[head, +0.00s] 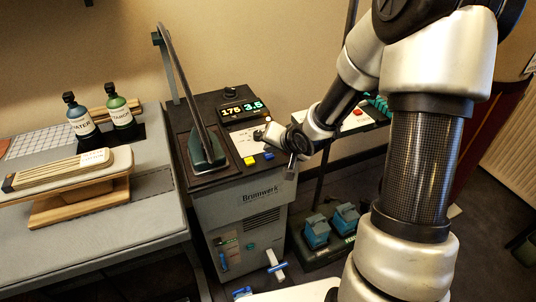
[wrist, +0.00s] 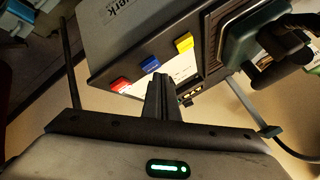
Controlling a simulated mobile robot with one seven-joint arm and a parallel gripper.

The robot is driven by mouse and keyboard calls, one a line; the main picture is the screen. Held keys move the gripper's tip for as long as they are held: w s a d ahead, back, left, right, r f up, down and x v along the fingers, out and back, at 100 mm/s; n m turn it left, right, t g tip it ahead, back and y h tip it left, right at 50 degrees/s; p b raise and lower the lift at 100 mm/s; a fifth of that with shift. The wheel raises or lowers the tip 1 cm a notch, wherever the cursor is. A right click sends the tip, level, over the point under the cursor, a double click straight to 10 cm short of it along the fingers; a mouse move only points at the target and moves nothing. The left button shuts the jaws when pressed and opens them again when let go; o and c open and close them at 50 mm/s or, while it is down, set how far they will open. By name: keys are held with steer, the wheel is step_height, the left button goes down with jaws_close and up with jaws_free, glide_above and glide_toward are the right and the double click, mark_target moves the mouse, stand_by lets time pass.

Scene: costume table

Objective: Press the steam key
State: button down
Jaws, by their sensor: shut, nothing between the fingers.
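The steam station (head: 240,210) is a grey cabinet marked "Brunnwerk" with a dark top and a pale key panel. The panel bears a yellow key (head: 249,160) and a blue key (head: 268,156). The wrist view shows a row of red key (wrist: 121,84), blue key (wrist: 150,65) and yellow key (wrist: 184,43). I cannot read which one is the steam key. My gripper (head: 290,172) is shut and empty at the cabinet's right front edge. In the wrist view my fingertips (wrist: 160,78) appear close to the blue key; contact cannot be told. The red key is hidden in the head view.
A green iron (head: 206,150) stands left of the panel, beside a display (head: 244,110) reading 175 and 3.5. An ironing table (head: 100,225) with bottles is at left. A stand with blue pedals (head: 330,230) is on the floor at right.

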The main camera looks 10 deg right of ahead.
mark_target(271, 157)
steer(key=shift+f+b, duration=0.3)
steer(key=shift+f, duration=0.2)
stand_by(0.3)
steer(key=shift+r, duration=0.15)
steer(key=shift+r+p, duration=0.8)
steer(key=shift+p, duration=0.25)
step_height(271, 157, up, 6)
steer(key=p, duration=0.6)
